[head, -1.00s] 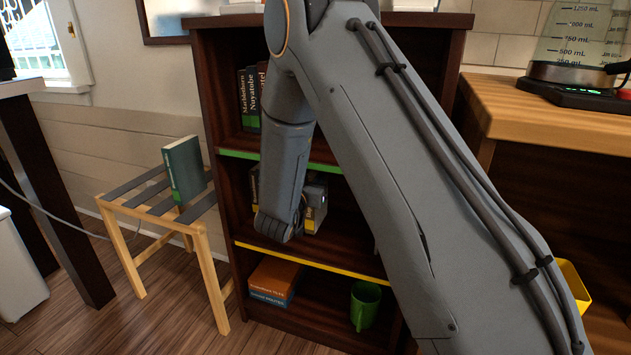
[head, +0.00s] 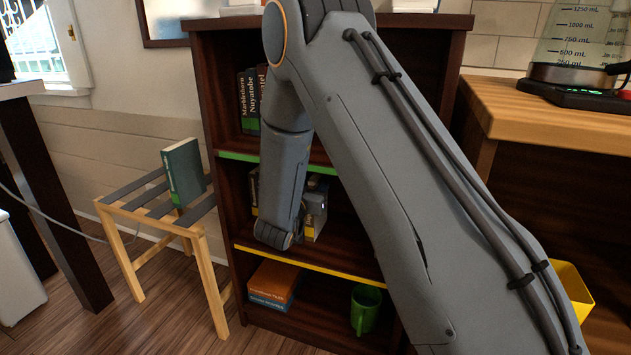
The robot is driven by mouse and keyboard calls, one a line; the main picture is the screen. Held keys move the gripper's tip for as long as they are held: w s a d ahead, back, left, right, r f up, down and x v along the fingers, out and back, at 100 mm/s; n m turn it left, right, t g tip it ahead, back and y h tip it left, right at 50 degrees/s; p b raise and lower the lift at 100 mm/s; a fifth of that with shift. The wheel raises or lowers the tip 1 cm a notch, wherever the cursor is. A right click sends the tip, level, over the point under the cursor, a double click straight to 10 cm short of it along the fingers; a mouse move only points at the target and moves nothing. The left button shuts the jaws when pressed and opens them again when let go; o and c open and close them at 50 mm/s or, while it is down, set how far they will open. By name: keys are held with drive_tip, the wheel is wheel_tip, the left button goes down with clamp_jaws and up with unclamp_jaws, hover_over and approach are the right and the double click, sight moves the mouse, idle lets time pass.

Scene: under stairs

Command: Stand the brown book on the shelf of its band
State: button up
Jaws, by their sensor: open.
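My gripper (head: 316,198) is mostly hidden behind my wrist, inside the middle bay of the dark bookcase. Its fingertips cannot be made out. A dark book with a yellow band (head: 309,228) stands upright on the middle shelf right beside the gripper; its cover colour is hard to tell, so I cannot say whether it is the brown book. The middle shelf has a yellow edge strip (head: 330,267). The shelf above has a green edge strip (head: 235,156). Another upright book (head: 253,190) shows partly left of my wrist.
Several dark books (head: 250,100) stand on the upper shelf. Orange and blue books (head: 273,282) lie stacked on the bottom shelf beside a green mug (head: 365,308). A green book (head: 184,172) stands on a slatted wooden stool (head: 130,200) at left. My arm hides the bookcase's right part.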

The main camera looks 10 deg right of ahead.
drive_tip(key=p+v, duration=0.3)
drive_tip(key=v, duration=0.9)
drive_tip(key=s+a+f+n+g+y, duration=0.1)
drive_tip(key=s+a+n+g+y, duration=0.2)
drive_tip(key=s+a+y, duration=0.5)
drive_tip(key=s+a+n+g+y, duration=0.1)
drive_tip(key=a+n+g+y, duration=0.25)
drive_tip(key=a, duration=0.85)
drive_tip(key=s+a+n+g+y, duration=0.2)
drive_tip(key=s+a+n+g, duration=0.1)
drive_tip(key=s, duration=0.6)
drive_tip(key=s+d+n+g+h, duration=0.1)
drive_tip(key=s+d, duration=0.3)
drive_tip(key=s, duration=0.6)
drive_tip(key=s+d+r+n+g+h, duration=0.1)
drive_tip(key=s+d+n+g+h, duration=0.1)
drive_tip(key=s, duration=0.8)
drive_tip(key=shift+d+r+n+g, duration=0.25)
drive_tip(key=shift+d+n+g, duration=0.5)
drive_tip(key=shift+d+g, duration=0.45)
drive_tip(key=shift+a, duration=0.1)
